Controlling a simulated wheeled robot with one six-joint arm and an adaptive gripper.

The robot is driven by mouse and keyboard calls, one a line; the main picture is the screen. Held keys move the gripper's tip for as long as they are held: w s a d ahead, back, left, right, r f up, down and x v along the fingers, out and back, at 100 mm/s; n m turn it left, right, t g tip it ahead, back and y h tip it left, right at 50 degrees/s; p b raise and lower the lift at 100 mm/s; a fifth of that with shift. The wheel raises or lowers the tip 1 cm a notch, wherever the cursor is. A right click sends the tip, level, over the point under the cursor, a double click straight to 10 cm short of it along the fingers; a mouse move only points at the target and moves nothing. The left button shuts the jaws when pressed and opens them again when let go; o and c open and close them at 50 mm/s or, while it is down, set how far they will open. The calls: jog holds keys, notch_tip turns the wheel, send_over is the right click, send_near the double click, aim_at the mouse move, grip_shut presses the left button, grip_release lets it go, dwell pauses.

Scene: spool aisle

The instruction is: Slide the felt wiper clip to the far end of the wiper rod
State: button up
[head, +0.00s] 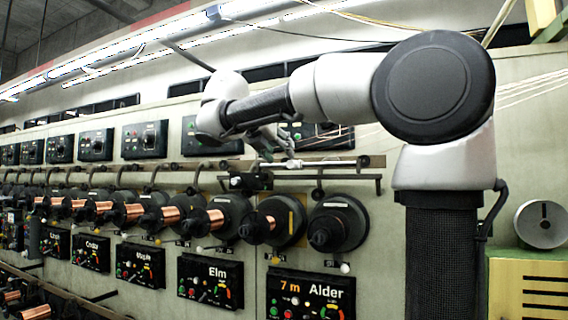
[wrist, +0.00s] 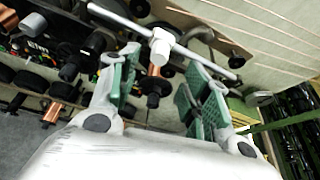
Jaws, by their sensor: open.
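The wiper rod (wrist: 120,23) is a thin, light grey bar that runs slantwise across the top of the wrist view. In the head view the rod (head: 325,162) lies nearly level below my gripper. The felt wiper clip (wrist: 160,46) is a small white block on the rod, between the lines of my two fingers. In the head view the clip (head: 291,163) is small and partly hidden by my gripper. My gripper (wrist: 163,66) is open, its green-padded fingers on either side of the clip. I cannot tell whether the fingers touch the rod. In the head view my gripper (head: 280,148) is above the rod.
Below the rod are the dark Alder spool (head: 338,225) and its panel (head: 310,297). More copper spools (head: 208,219) stand along the wall to the left. A dark bracket (head: 250,181) and hooked bars sit close under the rod. A yellow cabinet (head: 527,290) stands at the right.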

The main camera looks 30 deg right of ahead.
aim_at(290, 162)
jog(key=x, duration=0.7)
jog(key=shift+w+d+f, duration=0.15)
jog(key=shift+w+d, duration=0.1)
jog(key=shift+d, duration=0.05)
